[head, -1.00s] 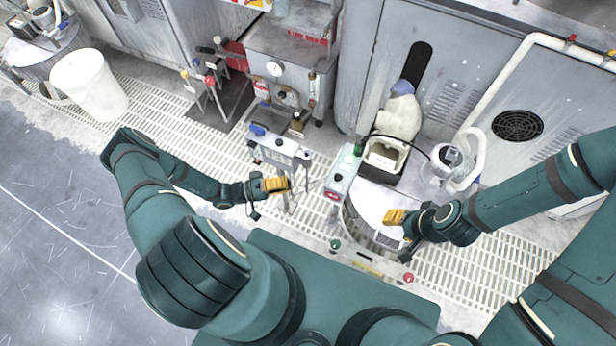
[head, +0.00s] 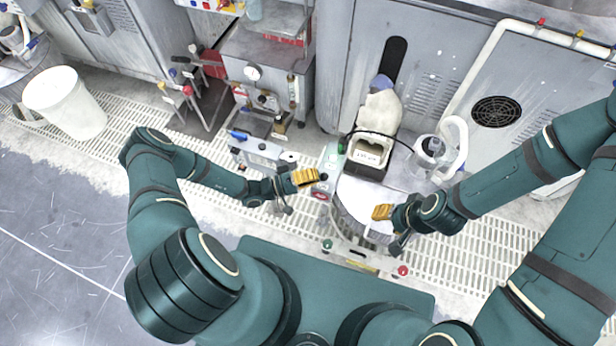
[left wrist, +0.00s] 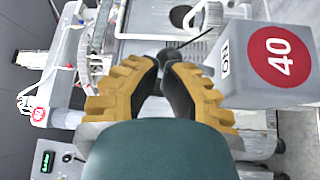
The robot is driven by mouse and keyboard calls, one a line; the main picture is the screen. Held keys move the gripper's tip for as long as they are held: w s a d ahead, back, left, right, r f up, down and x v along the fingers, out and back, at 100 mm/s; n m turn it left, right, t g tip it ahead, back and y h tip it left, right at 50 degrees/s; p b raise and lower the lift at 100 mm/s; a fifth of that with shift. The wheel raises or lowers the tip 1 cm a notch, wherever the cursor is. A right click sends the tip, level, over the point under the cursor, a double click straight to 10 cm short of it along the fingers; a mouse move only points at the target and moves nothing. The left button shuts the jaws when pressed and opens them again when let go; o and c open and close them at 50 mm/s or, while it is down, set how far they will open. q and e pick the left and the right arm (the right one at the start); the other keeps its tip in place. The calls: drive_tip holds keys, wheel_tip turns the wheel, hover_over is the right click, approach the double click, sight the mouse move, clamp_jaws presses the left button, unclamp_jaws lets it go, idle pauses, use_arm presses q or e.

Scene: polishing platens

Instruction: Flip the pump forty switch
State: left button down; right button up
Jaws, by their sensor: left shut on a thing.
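The pump box (left wrist: 268,62) carries a red disc with a white 40 and a small ON label in the left wrist view. In the head view its red disc (head: 321,195) shows just below my left fingertips. A black switch knob (left wrist: 170,54) sits at the tips of my left gripper (left wrist: 166,66), whose yellow-backed fingers come together on it beside the box. In the head view my left gripper (head: 314,176) is at the box's left side, and the fingers hide part of the switch. My right gripper (head: 376,212) hovers over the round drum; its jaw gap is unclear.
A round drum (head: 350,205) on a wheeled base stands in front, with a black tray (head: 366,158) and a clear pitcher (head: 432,150) on it. A grey control stand (head: 262,150) is left of the box. A white bucket (head: 68,103) stands far left.

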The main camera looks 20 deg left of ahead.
use_arm(q)
drive_tip(key=shift+r, duration=0.1)
idle(0.3)
drive_tip(key=shift+w+r+n+p, duration=0.1)
drive_tip(key=shift+w+n+p, duration=0.15)
drive_tip(key=shift+p, duration=0.2)
